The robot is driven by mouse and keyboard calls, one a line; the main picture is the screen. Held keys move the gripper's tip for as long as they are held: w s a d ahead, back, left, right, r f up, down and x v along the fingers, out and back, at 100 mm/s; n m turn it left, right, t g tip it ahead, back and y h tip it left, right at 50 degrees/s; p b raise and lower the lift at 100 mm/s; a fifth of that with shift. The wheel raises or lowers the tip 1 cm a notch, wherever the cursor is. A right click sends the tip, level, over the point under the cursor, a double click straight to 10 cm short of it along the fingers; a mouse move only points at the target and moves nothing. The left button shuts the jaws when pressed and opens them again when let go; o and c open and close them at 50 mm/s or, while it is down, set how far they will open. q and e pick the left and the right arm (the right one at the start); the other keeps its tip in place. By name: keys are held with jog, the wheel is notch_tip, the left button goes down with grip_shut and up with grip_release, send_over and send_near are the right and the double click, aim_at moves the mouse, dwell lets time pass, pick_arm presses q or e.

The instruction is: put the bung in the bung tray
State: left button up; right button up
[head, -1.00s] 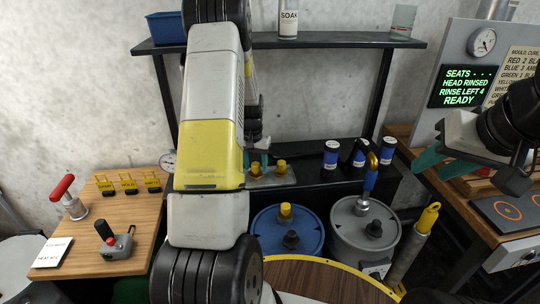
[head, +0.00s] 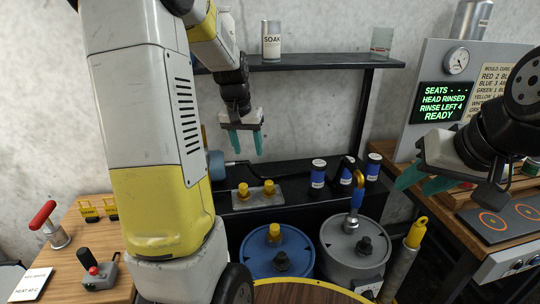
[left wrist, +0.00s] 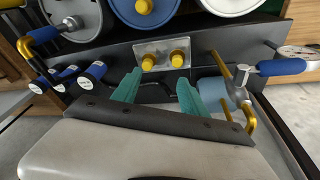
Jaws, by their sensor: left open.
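The metal bung tray (head: 248,203) sits on the black bench and holds two yellow bungs, one at its left (head: 243,190) and one at its right (head: 268,187). Another yellow bung (head: 274,232) stands on the blue drum (head: 258,262) in front of the tray. My left gripper (head: 246,146) is open and empty, in the air above the tray. In the left wrist view, the tray (left wrist: 162,66) and its bungs show beyond the parted teal fingers (left wrist: 158,92). My right gripper (head: 420,184) is at the right, its teal fingers apart and empty.
A grey drum (head: 340,250) with a blue-handled tool (head: 356,195) stands right of the blue drum. Blue-and-white canisters (head: 318,174) stand on the bench, right of the tray. A shelf (head: 330,63) with a SOAK can (head: 271,42) runs above.

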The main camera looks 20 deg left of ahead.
pick_arm(q)
jog(key=s+d+r+t, duration=0.1)
jog(key=s+d+r, duration=0.2)
jog(key=s, duration=0.4)
jog(key=s+d+r+t+h, duration=0.1)
jog(key=s+d+r, duration=0.3)
jog(key=s, duration=0.3)
jog(key=s+d+r+m+t, duration=0.1)
jog(key=s+d+r, duration=0.2)
jog(key=s, duration=0.4)
jog(key=shift+s+d+r+t+h, duration=0.15)
jog(key=shift+s+d+t+h, duration=0.2)
jog(key=shift+d, duration=0.2)
